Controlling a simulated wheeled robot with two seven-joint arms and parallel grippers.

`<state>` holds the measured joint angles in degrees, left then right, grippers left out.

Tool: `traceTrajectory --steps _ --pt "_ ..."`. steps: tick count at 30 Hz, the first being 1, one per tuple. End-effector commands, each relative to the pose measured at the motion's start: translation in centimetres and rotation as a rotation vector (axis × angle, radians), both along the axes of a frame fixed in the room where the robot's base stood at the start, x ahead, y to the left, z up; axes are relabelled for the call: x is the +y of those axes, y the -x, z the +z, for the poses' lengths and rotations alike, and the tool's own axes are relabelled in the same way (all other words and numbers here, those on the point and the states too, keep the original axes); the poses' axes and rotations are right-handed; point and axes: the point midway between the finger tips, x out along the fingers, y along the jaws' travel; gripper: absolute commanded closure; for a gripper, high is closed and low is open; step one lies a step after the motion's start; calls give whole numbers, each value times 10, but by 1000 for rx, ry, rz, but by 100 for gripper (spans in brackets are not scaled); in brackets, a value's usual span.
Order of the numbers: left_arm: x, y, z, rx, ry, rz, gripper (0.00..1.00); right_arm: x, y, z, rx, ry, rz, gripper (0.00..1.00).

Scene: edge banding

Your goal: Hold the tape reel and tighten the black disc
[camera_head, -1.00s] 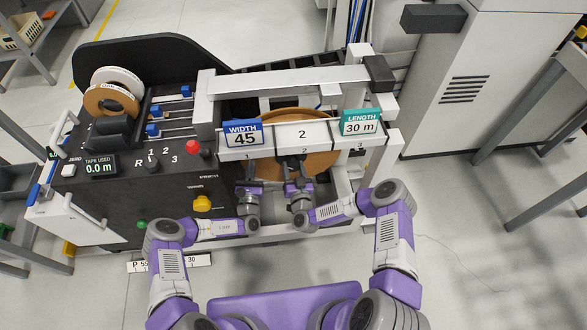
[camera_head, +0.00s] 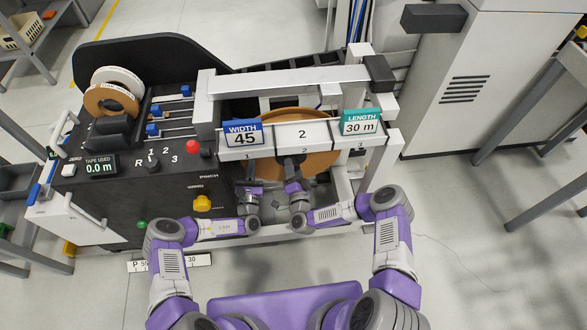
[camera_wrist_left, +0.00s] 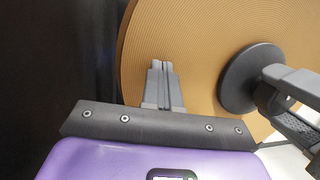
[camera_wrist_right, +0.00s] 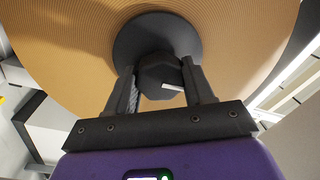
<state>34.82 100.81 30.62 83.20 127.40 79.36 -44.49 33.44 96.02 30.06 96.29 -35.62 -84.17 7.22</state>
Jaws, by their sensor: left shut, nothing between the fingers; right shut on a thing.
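The tape reel is a large tan disc (camera_head: 322,164) standing inside the machine frame, partly hidden by the white label bar. It fills much of the left wrist view (camera_wrist_left: 190,45) and the right wrist view (camera_wrist_right: 75,30). The black disc (camera_wrist_right: 128,35) sits at the reel's centre, with a dark knob (camera_wrist_right: 158,70) in front; the disc also shows in the left wrist view (camera_wrist_left: 238,80). My right gripper (camera_wrist_right: 160,82) is shut on this knob. My left gripper (camera_wrist_left: 161,66) is shut and empty in front of the reel's face, left of the disc; I cannot tell whether it touches.
The white bar (camera_head: 270,143) with width 45 and length 30 m signs runs just above both grippers. A control panel (camera_head: 120,190) with a red button (camera_head: 192,147) and yellow knob (camera_head: 202,202) stands left. A grey cabinet (camera_head: 470,90) stands right.

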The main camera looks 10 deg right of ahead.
Motion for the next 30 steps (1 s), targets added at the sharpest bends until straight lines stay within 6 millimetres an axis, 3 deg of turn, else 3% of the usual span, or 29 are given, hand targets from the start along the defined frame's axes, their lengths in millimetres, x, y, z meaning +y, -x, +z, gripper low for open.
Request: traceTrajectory --steps 22,23,27,30 --pt "3 -6 6 -8 -2 8 100 8 1 3 -4 -102 18 78" --pt "3 -6 6 -8 -2 8 100 8 1 3 -5 -103 19 46" --pt "3 -6 6 -8 -2 8 100 7 1 3 -3 -101 16 25" --pt "3 -6 6 -9 -2 9 100 6 1 2 -3 -100 13 22"
